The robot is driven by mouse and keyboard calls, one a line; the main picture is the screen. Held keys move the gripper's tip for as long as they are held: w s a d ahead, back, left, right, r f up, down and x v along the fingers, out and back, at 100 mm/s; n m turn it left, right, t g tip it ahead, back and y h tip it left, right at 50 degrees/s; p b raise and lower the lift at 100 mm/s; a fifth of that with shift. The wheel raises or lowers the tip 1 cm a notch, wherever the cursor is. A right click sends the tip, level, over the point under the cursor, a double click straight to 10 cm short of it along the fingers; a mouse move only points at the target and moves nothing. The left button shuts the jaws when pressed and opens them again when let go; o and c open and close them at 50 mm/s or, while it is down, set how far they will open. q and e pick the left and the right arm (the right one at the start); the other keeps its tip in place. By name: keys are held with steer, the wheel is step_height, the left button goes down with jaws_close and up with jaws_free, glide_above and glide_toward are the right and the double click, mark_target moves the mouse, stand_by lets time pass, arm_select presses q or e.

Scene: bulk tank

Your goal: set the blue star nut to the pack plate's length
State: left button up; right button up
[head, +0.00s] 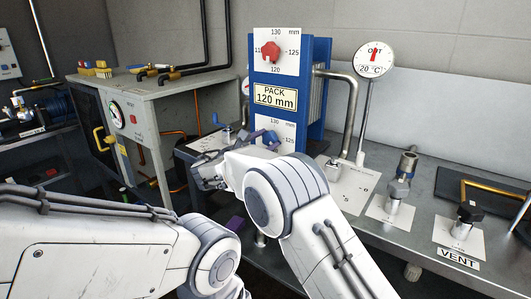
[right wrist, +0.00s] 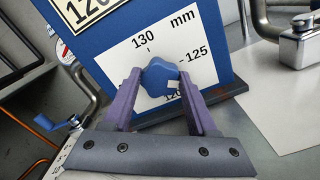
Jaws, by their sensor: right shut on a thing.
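The blue star nut (head: 270,136) sits on the lower white scale card of the blue end plate (head: 314,90). In the right wrist view the nut (right wrist: 160,77) is between the two purple fingers of my right gripper (right wrist: 161,82), which is shut on it. A pale mark shows on the nut's lower right side, towards the partly covered 120; 130 is above and 125 to the right. The pack plate (head: 275,96) reads PACK 120 mm. In the head view my right gripper (head: 262,142) is partly hidden by its wrist. A purple piece low down may be my left gripper (head: 236,222).
A red star nut (head: 270,51) sits on the upper scale card. A dial (head: 374,57) marked OUT, 20 °C, stands to the right with a bent pipe beside it. A VENT valve (head: 465,218) is on the right bench. A grey cabinet (head: 160,90) stands left.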

steer(key=m+b, duration=0.2)
steer(key=b, duration=0.1)
steer(key=m+b, duration=0.3)
steer(key=b, duration=0.1)
steer(key=m+b, duration=0.3)
steer(key=shift+f, duration=0.4)
steer(key=shift+d+r+m+b, duration=0.1)
steer(key=shift+r+m+b, duration=0.05)
steer(key=shift+m+b, duration=1.65)
steer(key=o, duration=1.4)
steer(key=shift+c, duration=0.2)
steer(key=shift+s, duration=0.1)
steer(key=p+v, duration=0.1)
steer(key=v, duration=0.9)
steer(key=shift+s, duration=0.2)
